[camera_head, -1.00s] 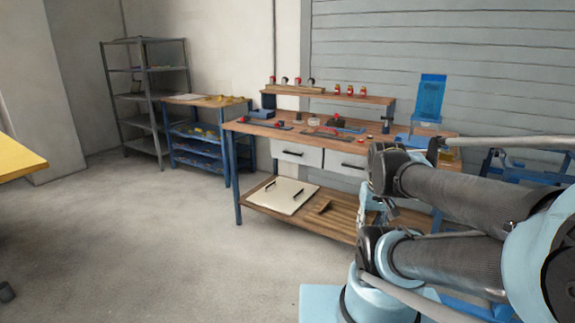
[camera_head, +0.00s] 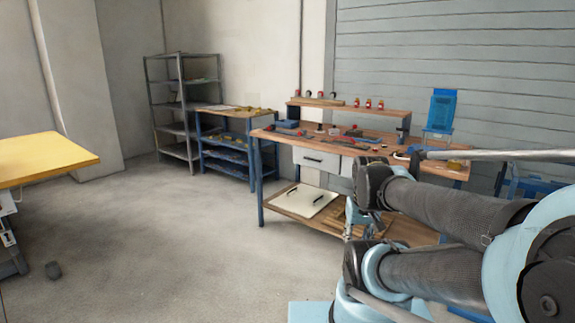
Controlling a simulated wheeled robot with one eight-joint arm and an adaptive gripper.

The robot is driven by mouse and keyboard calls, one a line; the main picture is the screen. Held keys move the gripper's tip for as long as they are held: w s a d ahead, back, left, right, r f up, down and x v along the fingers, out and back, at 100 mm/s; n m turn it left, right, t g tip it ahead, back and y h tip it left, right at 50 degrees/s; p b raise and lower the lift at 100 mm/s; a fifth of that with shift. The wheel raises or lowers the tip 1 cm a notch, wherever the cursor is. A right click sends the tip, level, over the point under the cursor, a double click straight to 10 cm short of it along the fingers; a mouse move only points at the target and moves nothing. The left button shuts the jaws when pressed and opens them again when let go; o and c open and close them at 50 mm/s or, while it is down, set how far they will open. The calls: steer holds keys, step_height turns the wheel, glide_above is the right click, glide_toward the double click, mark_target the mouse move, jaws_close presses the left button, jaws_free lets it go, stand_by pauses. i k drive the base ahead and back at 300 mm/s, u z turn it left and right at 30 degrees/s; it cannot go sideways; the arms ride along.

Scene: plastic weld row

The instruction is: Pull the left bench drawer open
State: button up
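The left bench drawer (camera_head: 316,160) is a pale grey front with a dark bar handle (camera_head: 314,159), under the wooden top of the workbench (camera_head: 285,137). It looks shut, flush with the bench front. The right drawer (camera_head: 347,165) is mostly hidden behind my arm. My arm fills the right side of the view, folded and in front of the bench. My gripper cannot be made out; it may be hidden behind the arm links. Nothing of mine visibly touches the left drawer's handle.
A blue shelf cart (camera_head: 226,152) and a grey rack (camera_head: 186,110) stand left of the bench. A yellow-topped table (camera_head: 45,156) is at far left.

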mark_target(329, 163)
steer(key=u, duration=0.55)
steer(key=i, duration=1)
